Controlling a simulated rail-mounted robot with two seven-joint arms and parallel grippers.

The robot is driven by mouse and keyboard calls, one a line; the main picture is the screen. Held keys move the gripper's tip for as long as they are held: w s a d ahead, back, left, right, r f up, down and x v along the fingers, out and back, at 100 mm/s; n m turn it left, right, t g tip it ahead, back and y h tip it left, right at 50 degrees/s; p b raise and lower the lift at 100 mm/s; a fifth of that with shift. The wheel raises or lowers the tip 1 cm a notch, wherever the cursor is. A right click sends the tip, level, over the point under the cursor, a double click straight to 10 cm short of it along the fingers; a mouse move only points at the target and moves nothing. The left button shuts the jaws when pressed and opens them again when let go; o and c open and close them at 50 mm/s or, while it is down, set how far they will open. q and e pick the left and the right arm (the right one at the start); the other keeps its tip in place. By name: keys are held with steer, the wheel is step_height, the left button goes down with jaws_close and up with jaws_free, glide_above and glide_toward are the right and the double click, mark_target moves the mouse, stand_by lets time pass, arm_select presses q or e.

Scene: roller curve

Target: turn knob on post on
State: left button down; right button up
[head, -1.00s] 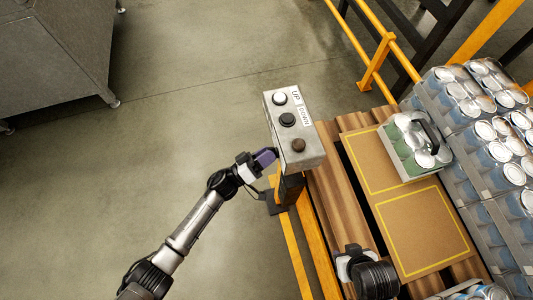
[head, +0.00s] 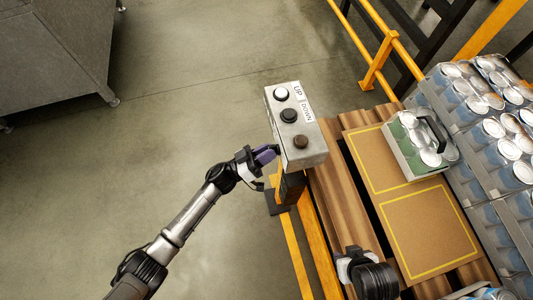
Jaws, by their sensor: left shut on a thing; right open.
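A grey control box (head: 289,108) stands on a post beside the yellow rail. Its top face has a white button (head: 281,93) marked UP, a black button (head: 289,115) marked DOWN and a round brown button or knob (head: 301,141). My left gripper (head: 271,154), with purple fingers, is at the box's lower left side, apart from the brown piece. It is shut on a small part there, seemingly a knob, mostly hidden by the fingers. My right gripper (head: 350,262) is open and low in the picture, over the pallet slats, away from the box.
A wooden pallet (head: 333,205) with cardboard sheets (head: 428,230) lies right of the post. A can carrier (head: 418,143) and stacked can trays (head: 490,150) stand at the right. Yellow rails (head: 378,65) run behind. A grey machine (head: 55,50) is at upper left; the floor between is clear.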

arm_select(q)
steer(key=shift+w+r+m+g+h+b, duration=0.1)
steer(key=shift+m+g+h+b, duration=0.15)
steer(key=shift+m+g+b, duration=1.8)
steer(key=shift+s+m+g+h+b, duration=0.15)
steer(key=shift+m+g, duration=0.65)
steer(key=shift+m, duration=2.9)
steer(key=shift+w+r+m+g+h+b, duration=0.25)
steer(key=shift+m+g+b, duration=0.95)
steer(key=shift+m, duration=1.65)
steer(key=shift+s+d+f+m+g, duration=0.15)
steer(key=shift+m+g, duration=0.15)
steer(key=shift+g, duration=0.15)
steer(key=c, duration=1.1)
jaws_free()
steer(key=v, duration=1.3)
steer(key=shift+a+f, duration=0.2)
steer(key=shift+a, duration=0.15)
